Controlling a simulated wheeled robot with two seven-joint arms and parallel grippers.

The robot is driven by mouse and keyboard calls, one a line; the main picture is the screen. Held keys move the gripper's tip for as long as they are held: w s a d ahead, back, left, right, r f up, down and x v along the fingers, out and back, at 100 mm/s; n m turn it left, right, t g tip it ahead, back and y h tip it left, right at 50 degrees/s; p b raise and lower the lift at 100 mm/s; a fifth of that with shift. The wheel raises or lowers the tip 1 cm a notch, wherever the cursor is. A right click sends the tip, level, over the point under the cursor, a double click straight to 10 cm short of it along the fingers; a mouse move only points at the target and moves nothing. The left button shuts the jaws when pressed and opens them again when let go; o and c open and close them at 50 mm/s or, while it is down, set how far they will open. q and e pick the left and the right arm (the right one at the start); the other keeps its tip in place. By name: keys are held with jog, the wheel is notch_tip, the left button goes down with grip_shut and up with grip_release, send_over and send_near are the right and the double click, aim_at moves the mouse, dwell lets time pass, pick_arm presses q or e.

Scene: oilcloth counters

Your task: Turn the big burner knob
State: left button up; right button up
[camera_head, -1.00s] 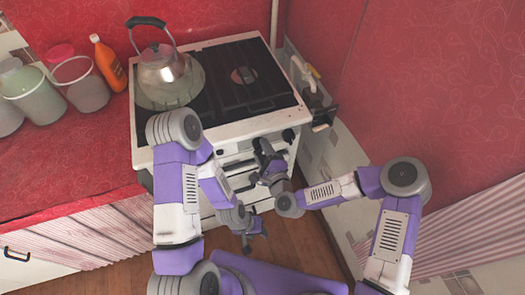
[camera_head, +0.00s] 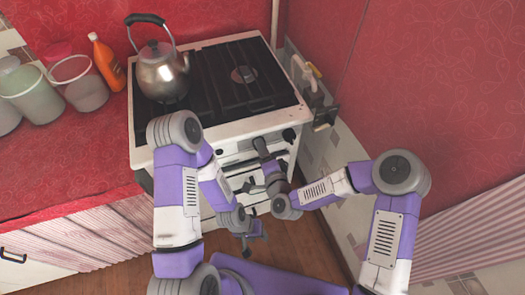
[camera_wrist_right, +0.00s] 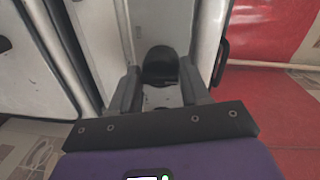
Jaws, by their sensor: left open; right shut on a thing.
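The white stove (camera_head: 215,127) stands against the red wall with its knobs on the front panel. My right gripper (camera_head: 262,150) is at this panel, shut on a black knob (camera_wrist_right: 160,66), which shows between its two fingers in the right wrist view. The gripper hides most of that knob in the head view. Another dark knob (camera_head: 289,135) is on the panel just right of the gripper. My left gripper (camera_head: 249,238) is open and empty, low in front of the stove and apart from it.
A metal kettle (camera_head: 163,76) stands on the left of the black hob grate (camera_head: 205,92). Plastic containers (camera_head: 80,85) and an orange bottle (camera_head: 107,62) stand on the red counter at left. A wall with pipes (camera_head: 305,80) is close at right.

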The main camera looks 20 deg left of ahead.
jog(key=shift+w+r, duration=0.1)
jog(key=shift+r, duration=0.2)
jog(key=o, duration=1)
